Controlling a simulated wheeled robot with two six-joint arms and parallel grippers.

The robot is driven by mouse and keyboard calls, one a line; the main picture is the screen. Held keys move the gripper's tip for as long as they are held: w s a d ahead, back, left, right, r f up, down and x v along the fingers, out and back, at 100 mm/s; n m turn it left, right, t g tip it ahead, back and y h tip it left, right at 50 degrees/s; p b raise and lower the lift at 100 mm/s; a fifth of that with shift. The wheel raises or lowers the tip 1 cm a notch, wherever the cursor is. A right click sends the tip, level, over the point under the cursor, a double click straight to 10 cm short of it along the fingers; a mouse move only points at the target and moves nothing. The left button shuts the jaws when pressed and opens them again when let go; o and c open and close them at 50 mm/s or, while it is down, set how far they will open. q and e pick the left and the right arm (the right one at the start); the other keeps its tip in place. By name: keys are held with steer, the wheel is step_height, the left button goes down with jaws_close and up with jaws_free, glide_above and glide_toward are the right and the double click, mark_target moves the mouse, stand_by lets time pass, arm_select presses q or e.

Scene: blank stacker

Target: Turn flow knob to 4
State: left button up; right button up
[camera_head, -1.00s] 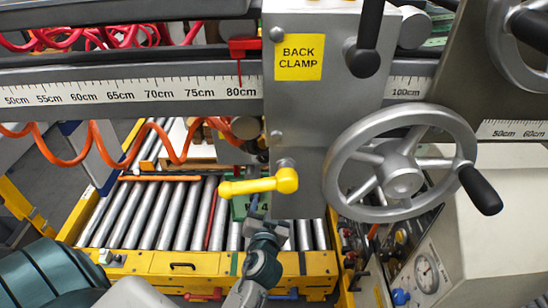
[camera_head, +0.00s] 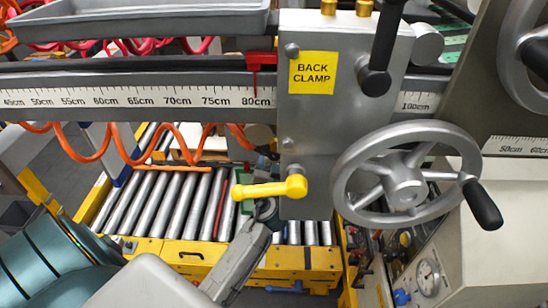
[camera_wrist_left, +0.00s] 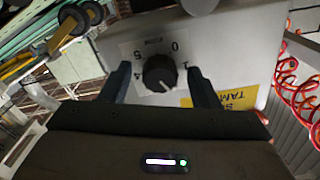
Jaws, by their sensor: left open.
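The black flow knob (camera_wrist_left: 159,73) shows in the left wrist view on a pale dial plate on a grey box. A light mark on the knob points to the lower right, away from the 4 (camera_wrist_left: 138,78). My left gripper (camera_wrist_left: 157,80) is open, with one dark finger on each side of the knob; contact is not clear. In the head view my left wrist (camera_head: 265,210) is beside the back clamp box (camera_head: 345,140), partly behind the yellow lever. The knob is hidden there.
The yellow lever (camera_head: 268,190) crosses in front of my left wrist. A ruler rail (camera_head: 150,95) runs above, with a red pointer at 80cm. A grey handwheel (camera_head: 405,185) stands to the right. Rollers (camera_head: 165,205) lie below. Red coiled hoses (camera_wrist_left: 297,95) hang right of the box.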

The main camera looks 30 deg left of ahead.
arm_select(q)
steer(key=shift+w+a, duration=0.1)
steer(key=c, duration=1)
